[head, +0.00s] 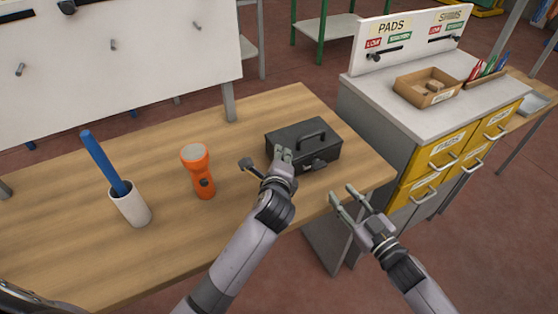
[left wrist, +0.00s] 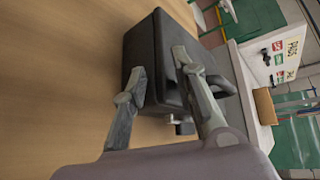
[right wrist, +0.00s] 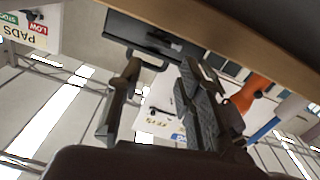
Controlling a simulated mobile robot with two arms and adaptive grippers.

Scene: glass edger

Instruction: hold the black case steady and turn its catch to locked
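The black case (head: 290,135), with a handle on its lid, sits on the wooden table's right part. Its catch (head: 314,166) is on the front face; its lock position is too small to tell. My left gripper (head: 282,152) is at the case's front left, its fingers overlapping the case. In the left wrist view the fingers are apart, with the dark case (left wrist: 143,50) behind and between them. I cannot tell whether they touch it. My right gripper (head: 348,192) is open and empty, in front and right of the case by the table edge. The case also shows in the right wrist view (right wrist: 130,30).
An orange flashlight (head: 198,170) and a white cup (head: 130,208) holding a blue rod stand left of the case. A drawer cabinet (head: 405,110) with a cardboard tray (head: 425,95) stands at right.

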